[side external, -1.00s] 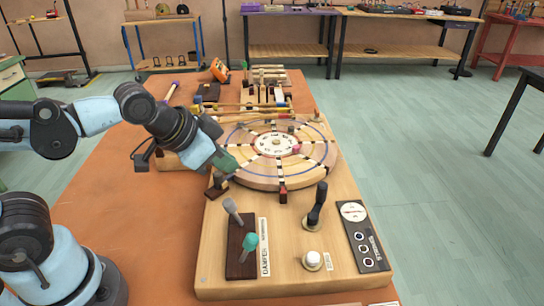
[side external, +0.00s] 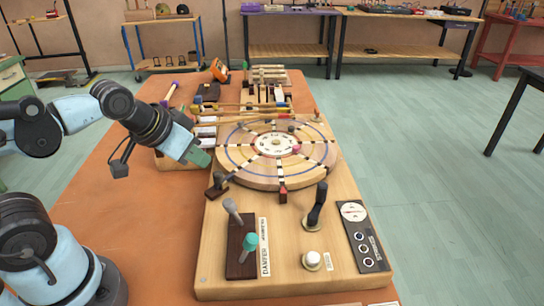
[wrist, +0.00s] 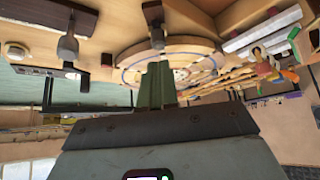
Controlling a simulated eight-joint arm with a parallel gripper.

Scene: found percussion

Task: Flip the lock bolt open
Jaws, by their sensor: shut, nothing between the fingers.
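A small dark lever with a rounded knob on a dark base, which looks like the lock bolt (side external: 217,181), stands at the near-left edge of the round wooden wheel (side external: 240,182). It leans up and its knob points away from the base. A dark knobbed part that seems to be the same bolt shows in the wrist view (wrist: 157,37), just above my fingertips. My gripper (side external: 204,159) is shut and empty, with green fingers. It hovers beside the wheel's left rim, up and left of the bolt and apart from it. The fingers also show in the wrist view (wrist: 158,80).
The wooden board (side external: 215,275) carries a grey lever (side external: 232,209), a teal-knobbed lever (side external: 250,243), a black lever (side external: 317,205), a white knob (side external: 312,258) and a dial panel (side external: 365,240). Mallets (side external: 250,107) lie behind the wheel. Orange tabletop (side external: 130,200) is clear at left.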

